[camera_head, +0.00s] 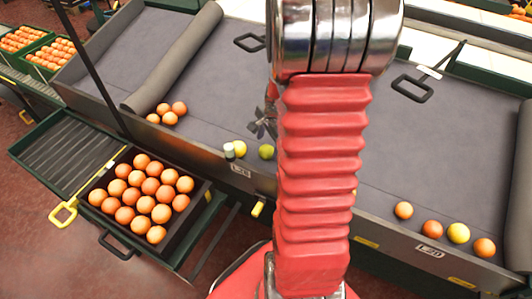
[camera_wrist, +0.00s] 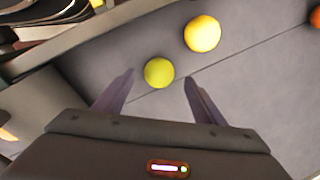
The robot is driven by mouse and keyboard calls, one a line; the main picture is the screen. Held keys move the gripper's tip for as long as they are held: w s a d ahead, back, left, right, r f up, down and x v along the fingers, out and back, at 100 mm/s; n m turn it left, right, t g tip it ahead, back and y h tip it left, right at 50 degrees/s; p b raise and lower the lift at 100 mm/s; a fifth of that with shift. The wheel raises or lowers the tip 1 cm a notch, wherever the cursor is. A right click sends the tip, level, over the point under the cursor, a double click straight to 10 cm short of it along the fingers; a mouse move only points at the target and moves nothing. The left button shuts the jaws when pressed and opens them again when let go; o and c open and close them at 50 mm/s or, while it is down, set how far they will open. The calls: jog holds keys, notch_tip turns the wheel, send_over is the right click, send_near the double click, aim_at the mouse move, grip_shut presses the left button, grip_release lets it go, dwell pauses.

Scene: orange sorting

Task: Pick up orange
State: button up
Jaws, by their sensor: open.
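My gripper (camera_wrist: 159,77) is open and empty in the wrist view. A yellow-green fruit (camera_wrist: 158,72) shows between its fingertips; I cannot tell the exact gap. A larger-looking yellow fruit (camera_wrist: 202,34) lies just beyond, up and right. A reddish-orange fruit (camera_wrist: 316,17) is cut off by the right edge. In the head view, the green fruit (camera_head: 266,152) and yellow fruit (camera_head: 239,148) lie near the belt's front edge. My gripper (camera_head: 263,124) is partly hidden behind my red arm. Oranges lie on the belt at the right (camera_head: 432,229) and left (camera_head: 168,118).
A dark crate (camera_head: 200,205) full of oranges stands at lower left, outside the belt's metal front wall (camera_head: 205,158). Grey rolls border the belt (camera_head: 245,75). The belt's middle is mostly clear.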

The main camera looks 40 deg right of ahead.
aim_at(268, 149)
jog(key=shift+s+x, duration=0.2)
jog(key=shift+x, duration=1.6)
jog(key=c, duration=1.2)
